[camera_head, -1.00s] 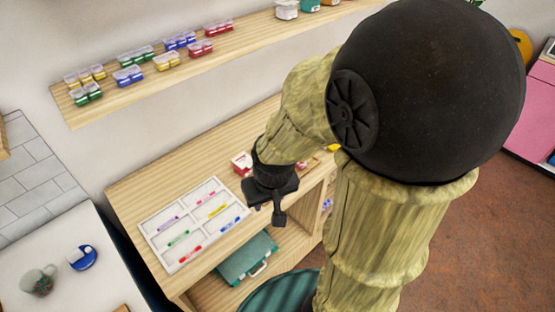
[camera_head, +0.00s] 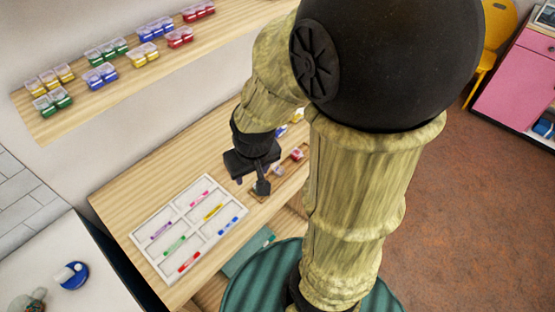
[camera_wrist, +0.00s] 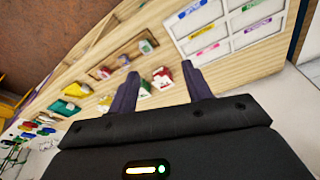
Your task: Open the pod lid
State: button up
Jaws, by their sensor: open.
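My gripper (camera_head: 262,186) is open and empty above the wooden table, just right of the white sectioned tray. In the wrist view its two dark fingers (camera_wrist: 160,69) point at a small red-and-white box (camera_wrist: 162,78), which shows between the fingertips and apart from them. A pale box with green (camera_wrist: 145,88) is beside it, partly hidden by a finger. In the head view a small red-and-white piece (camera_head: 297,155) sits on the table right of my gripper. I cannot tell which of these is the pod, nor whether its lid is shut.
The white tray (camera_head: 187,213) holds several coloured sticks, one per compartment. A wall shelf (camera_head: 125,88) carries several clear-lidded coloured containers. A wooden holder (camera_wrist: 128,47) lies near the boxes. A teal round seat (camera_head: 240,290) stands below the table front. A yellow piece (camera_wrist: 78,90) lies further left.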

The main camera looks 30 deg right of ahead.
jog(key=w+d+n+g+p, duration=0.2)
jog(key=w+d+n, duration=0.1)
jog(key=w+d, duration=0.9)
jog(key=shift+d+f+n+g+p, duration=0.3)
jog(key=shift+d+n, duration=0.1)
jog(key=shift+d, duration=0.3)
jog(key=shift+f, duration=0.1)
notch_tip(320, 180, down, 17)
jog(key=p, duration=0.3)
jog(key=shift+f+p, duration=0.15)
jog(key=shift+p, duration=0.15)
jog(key=shift+c, duration=0.2)
